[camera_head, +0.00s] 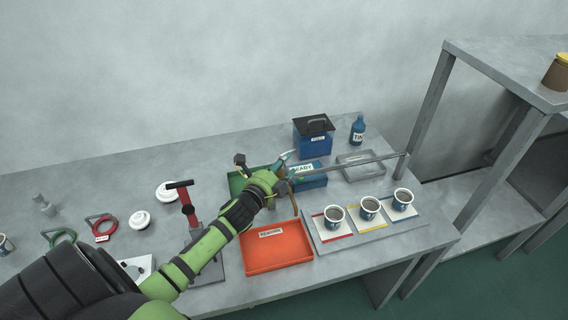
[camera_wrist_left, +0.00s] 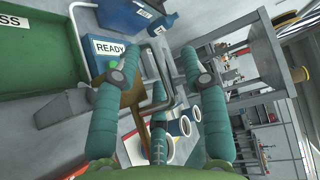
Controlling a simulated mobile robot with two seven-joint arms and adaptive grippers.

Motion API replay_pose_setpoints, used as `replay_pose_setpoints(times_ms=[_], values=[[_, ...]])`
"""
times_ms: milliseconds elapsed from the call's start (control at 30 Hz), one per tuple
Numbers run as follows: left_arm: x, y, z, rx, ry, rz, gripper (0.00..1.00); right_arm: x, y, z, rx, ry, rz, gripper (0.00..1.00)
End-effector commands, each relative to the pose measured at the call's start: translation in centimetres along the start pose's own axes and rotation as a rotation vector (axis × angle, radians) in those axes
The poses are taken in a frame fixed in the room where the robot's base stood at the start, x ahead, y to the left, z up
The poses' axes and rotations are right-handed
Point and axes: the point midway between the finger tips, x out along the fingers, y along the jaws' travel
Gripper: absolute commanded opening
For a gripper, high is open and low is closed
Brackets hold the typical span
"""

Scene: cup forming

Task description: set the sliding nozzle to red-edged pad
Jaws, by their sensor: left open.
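My left gripper (camera_head: 284,180) is open over the middle of the bench, at the left end of a thin grey rail (camera_head: 350,166). In the left wrist view its teal fingers (camera_wrist_left: 158,105) spread around a brown piece (camera_wrist_left: 136,92) beside the grey rail; it may be the sliding nozzle. I cannot tell whether they touch it. The red-edged pad (camera_head: 327,236) is the leftmost of three and carries a cup (camera_head: 334,215). The yellow-edged pad (camera_head: 378,226) and blue-edged pad (camera_head: 405,215) carry one cup each. The nozzle's outlet is hidden. My right gripper is out of view.
An orange tray (camera_head: 277,262) lies left of the pads. A shelf (camera_head: 500,66) rises at right.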

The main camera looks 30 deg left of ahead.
Motion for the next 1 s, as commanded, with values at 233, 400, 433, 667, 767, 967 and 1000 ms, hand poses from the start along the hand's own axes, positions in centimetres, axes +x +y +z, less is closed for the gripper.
replay_pose_setpoints(times_ms=[233,400,433,667,767,967,1000], values=[[0.6,0.0,-0.1,-0.001,0.001,0.001,0.43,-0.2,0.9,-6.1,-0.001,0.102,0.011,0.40],[0.6,0.0,-0.1,-0.001,0.001,0.001,0.23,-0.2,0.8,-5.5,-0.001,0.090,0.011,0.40],[0.6,0.0,-0.1,-0.001,0.001,0.001,0.11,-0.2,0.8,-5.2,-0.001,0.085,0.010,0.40],[0.6,0.1,-0.1,0.001,0.000,0.001,0.00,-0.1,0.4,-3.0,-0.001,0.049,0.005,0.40],[1.2,-0.1,-0.6,0.000,0.000,-0.001,0.00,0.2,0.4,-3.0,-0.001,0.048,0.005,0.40],[4.8,-0.9,-4.1,-0.004,0.001,-0.005,0.00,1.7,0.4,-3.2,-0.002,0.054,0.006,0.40],[5.5,-1.1,-4.9,-0.002,0.001,-0.004,0.00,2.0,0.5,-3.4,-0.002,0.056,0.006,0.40]])
